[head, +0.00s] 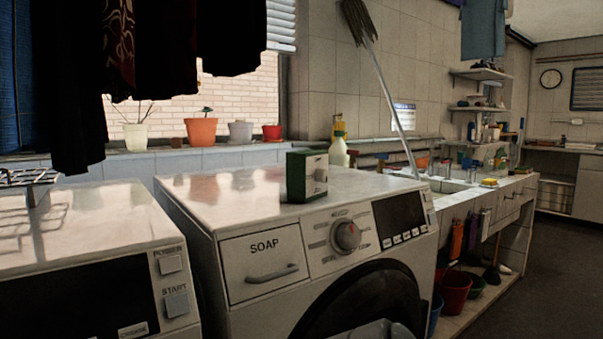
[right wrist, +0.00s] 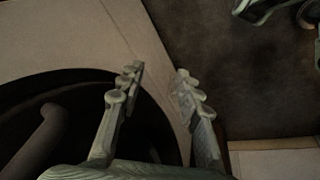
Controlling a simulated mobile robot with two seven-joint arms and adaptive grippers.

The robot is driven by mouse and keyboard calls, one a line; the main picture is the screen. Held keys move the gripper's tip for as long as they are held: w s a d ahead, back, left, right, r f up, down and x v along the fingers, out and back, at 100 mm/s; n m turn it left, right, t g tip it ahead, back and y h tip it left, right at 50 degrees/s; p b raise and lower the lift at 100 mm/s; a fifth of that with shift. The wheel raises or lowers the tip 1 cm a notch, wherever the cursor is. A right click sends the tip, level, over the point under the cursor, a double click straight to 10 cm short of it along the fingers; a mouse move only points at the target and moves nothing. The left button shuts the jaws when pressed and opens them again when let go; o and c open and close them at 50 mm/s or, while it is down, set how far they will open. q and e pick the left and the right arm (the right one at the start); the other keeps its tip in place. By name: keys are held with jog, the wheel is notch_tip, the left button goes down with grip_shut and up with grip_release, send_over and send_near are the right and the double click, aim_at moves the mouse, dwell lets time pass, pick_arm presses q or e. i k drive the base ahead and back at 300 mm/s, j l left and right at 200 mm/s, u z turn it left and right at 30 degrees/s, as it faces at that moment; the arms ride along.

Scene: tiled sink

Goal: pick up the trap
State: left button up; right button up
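I cannot make out anything that is clearly a trap. A small dark green box with a pale front (head: 307,176) stands upright on top of the white washing machine (head: 225,200); I cannot tell whether it is the trap. My right gripper (right wrist: 157,76) shows in the right wrist view with its two fingers apart and nothing between them. Behind it are a pale panel and a dark round opening. My left gripper is not in view.
A second machine (head: 100,225) stands at left, with a wire rack (head: 28,177) at its left edge. A tiled sink counter (head: 470,200) with a leaning mop (head: 385,80) is at right. Dark clothes (head: 160,45) hang above. The floor (head: 530,275) at right is open.

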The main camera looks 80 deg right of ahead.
aim_at(302, 187)
jog(key=k+l+z, duration=0.1)
jog(key=z, duration=2.4)
jog(key=l+u, duration=0.35)
jog(key=l, duration=1.3)
jog(key=i, duration=0.05)
